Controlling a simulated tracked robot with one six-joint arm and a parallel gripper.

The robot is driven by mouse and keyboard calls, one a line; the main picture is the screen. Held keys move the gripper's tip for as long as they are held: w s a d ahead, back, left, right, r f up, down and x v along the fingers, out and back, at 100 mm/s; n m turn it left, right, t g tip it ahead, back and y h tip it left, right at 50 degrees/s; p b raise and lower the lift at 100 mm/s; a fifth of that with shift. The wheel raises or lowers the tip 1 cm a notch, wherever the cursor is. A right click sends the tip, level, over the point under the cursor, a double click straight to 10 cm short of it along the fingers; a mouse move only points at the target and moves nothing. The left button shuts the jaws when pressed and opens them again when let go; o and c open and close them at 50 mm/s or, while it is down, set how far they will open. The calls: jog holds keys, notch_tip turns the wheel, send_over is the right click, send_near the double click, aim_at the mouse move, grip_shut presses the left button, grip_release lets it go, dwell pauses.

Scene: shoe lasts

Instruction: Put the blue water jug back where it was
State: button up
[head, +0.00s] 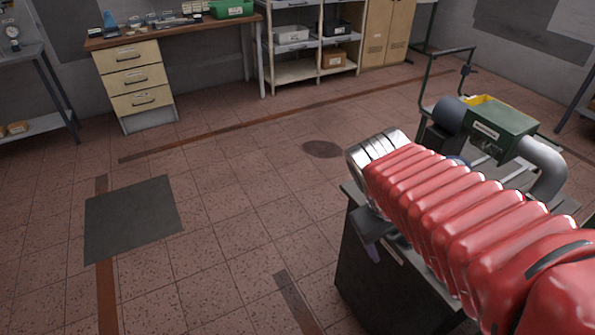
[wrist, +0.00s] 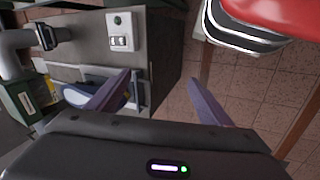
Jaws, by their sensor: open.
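My gripper (wrist: 159,76) is open in the wrist view, with its two purple-grey fingers apart and nothing between them. It hangs over the edge of a dark machine cabinet (wrist: 160,45). A blue rounded thing with a pale part (wrist: 78,96) shows beside and partly behind the left finger. I cannot tell if it is the blue water jug. In the head view, a bit of blue (head: 456,160) shows behind my red arm, mostly hidden. A small dark-blue item (head: 108,20) on the far bench is too small to identify.
The cabinet (head: 375,280) carries a green box (head: 497,128) with a grey pipe (head: 545,165). A drawer bench (head: 133,75) with a green bin (head: 231,9) and shelves (head: 295,70) stand at the back. The tiled floor between is free, with a dark mat (head: 132,218).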

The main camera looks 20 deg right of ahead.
jog(key=a+r+t+y, duration=0.2)
jog(key=a, duration=0.5)
jog(key=a+r+t+y, duration=0.2)
jog(key=a, duration=0.5)
jog(key=shift+w+a+r+m+t, duration=0.15)
jog(key=shift+w+r+m+t, duration=0.15)
jog(key=shift+w+r+m, duration=0.1)
